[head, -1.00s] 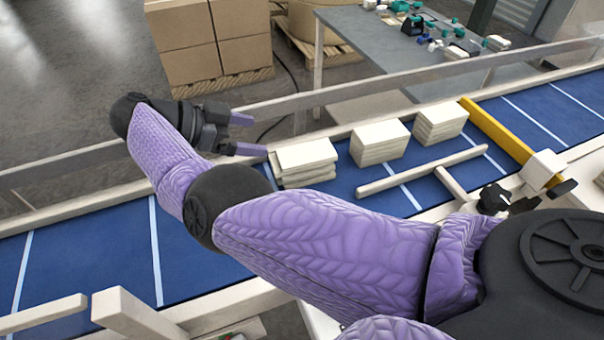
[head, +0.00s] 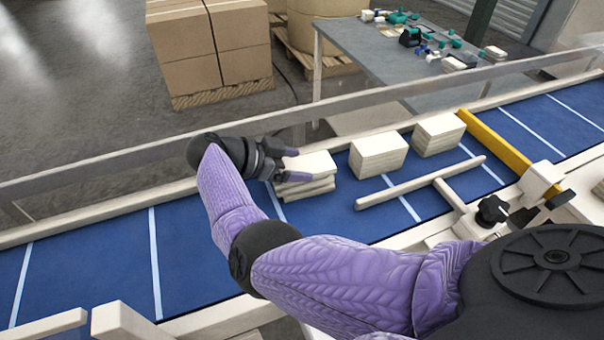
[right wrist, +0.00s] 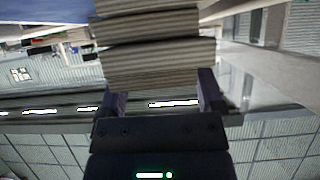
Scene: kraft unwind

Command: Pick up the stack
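The nearest stack (head: 318,163) of cream-coloured flat pieces sits on the blue conveyor belt, its layers slightly uneven. My right gripper (head: 294,164) reaches it from the left, with purple fingers at the stack's near-left end. In the right wrist view the stack (right wrist: 155,50) shows as several layers in front of the gripper (right wrist: 163,92). The two fingers are spread wide, one toward each side of the lowest visible layers. I cannot tell whether they touch the stack. My left gripper is not in view.
Two more stacks, a middle one (head: 378,156) and a right one (head: 438,135), stand on the belt (head: 110,258). A yellow bar (head: 495,140) crosses it beyond them. A pale guide rail (head: 420,183) lies in front. A grey table (head: 385,50) stands behind the conveyor.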

